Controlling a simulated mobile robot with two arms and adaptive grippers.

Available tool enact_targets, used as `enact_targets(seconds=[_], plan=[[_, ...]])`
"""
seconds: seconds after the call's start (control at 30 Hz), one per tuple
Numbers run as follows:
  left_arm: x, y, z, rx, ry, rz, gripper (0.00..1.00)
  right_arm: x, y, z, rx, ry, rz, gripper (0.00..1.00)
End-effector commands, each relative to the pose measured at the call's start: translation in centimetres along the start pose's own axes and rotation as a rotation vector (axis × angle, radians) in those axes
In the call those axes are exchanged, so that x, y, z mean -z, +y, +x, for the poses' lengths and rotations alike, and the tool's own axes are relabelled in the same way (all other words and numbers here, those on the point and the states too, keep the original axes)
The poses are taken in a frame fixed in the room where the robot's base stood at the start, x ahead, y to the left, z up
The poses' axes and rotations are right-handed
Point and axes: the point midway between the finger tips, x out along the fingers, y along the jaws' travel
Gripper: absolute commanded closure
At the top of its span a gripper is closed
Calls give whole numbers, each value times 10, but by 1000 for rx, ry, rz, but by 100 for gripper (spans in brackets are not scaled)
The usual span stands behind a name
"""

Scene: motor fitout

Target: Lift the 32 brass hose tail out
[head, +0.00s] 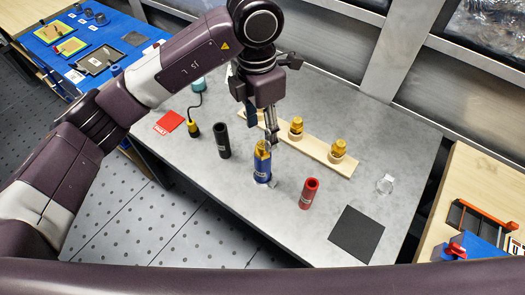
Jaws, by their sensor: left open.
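A brass hose tail (262,150) stands upright in the top of a blue cylinder (262,174) on the grey table. Two more brass fittings, one in the middle (296,128) and one to its right (338,151), stand on a wooden strip (315,151). I cannot read which one is marked 32. My left gripper (271,143) points down at the brass piece in the blue cylinder, its fingers open and close to it. I cannot tell whether they touch it. My right gripper is not in view.
A black cylinder (223,141) and a red cylinder (308,194) stand either side of the blue one. A black square mat (357,234), a red card (168,122) and a clear glass-like item (385,184) lie on the grey table (240,215). The front area is mostly free.

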Motion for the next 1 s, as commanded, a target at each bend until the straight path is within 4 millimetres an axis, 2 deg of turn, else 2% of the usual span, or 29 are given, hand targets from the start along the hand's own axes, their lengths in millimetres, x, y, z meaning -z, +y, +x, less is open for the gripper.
enact_targets(seconds=[0.1,0.37,0.5,0.67,0.93,1.0], plan=[[6,8,5,-28,28,-12,51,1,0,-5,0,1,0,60],[1,7,31,-24,27,-10,51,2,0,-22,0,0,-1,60],[-5,6,50,-23,28,-10,51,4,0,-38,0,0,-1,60],[-5,7,71,-23,26,-11,51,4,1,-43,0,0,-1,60],[-5,8,76,-26,23,-9,51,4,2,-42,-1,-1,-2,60],[-5,8,76,-26,23,-9,57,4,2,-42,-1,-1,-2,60]])
